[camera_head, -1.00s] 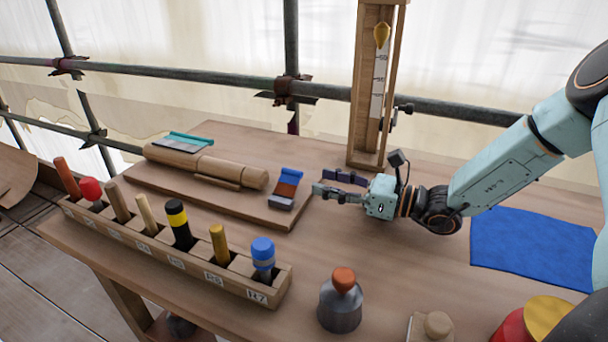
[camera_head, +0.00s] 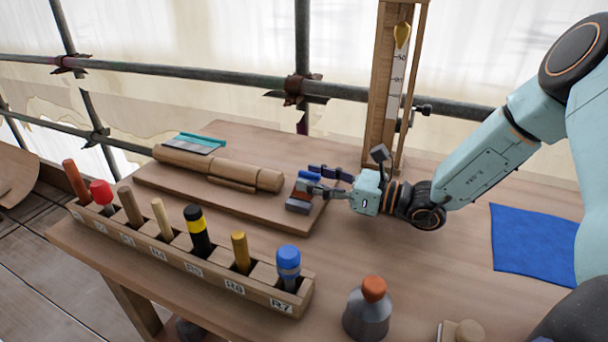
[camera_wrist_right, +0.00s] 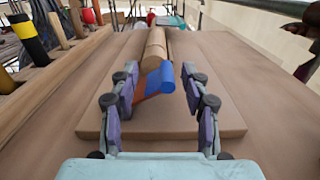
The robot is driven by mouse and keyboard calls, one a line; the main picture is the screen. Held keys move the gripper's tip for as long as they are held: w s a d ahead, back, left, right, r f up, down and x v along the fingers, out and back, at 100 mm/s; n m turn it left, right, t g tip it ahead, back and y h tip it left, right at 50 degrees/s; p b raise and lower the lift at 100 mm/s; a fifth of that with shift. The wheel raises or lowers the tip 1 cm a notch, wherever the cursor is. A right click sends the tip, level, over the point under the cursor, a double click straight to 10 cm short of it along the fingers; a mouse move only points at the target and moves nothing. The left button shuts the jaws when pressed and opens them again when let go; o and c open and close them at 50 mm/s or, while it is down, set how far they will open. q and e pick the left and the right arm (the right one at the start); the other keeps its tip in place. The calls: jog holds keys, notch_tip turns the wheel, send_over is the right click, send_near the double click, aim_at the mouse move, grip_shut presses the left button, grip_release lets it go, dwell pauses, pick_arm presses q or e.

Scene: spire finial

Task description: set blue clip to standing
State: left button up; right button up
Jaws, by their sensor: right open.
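In the right wrist view the blue clip (camera_wrist_right: 166,77) shows a blue rounded top and an orange-brown slanted face, tilted beside the end of the wooden spindle. My right gripper (camera_head: 311,179) is open, its fingers reaching over the clip. In the right wrist view my right gripper (camera_wrist_right: 166,92) has one finger on each side of the clip, and I cannot tell whether either touches it. My left gripper is not in view.
A tool rack (camera_head: 235,288) with several handles stands in front. A wooden gauge frame (camera_head: 380,90) rises behind. A blue cloth (camera_head: 535,240) lies right.

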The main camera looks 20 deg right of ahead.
jog(key=shift+w+a+f, duration=0.15)
jog(key=shift+w+a, duration=0.1)
jog(key=shift+w, duration=0.3)
jog(key=shift+a, duration=0.1)
jog(key=shift+s, duration=0.1)
jog(key=shift+c, duration=0.2)
jog(key=c, duration=0.3)
grip_shut()
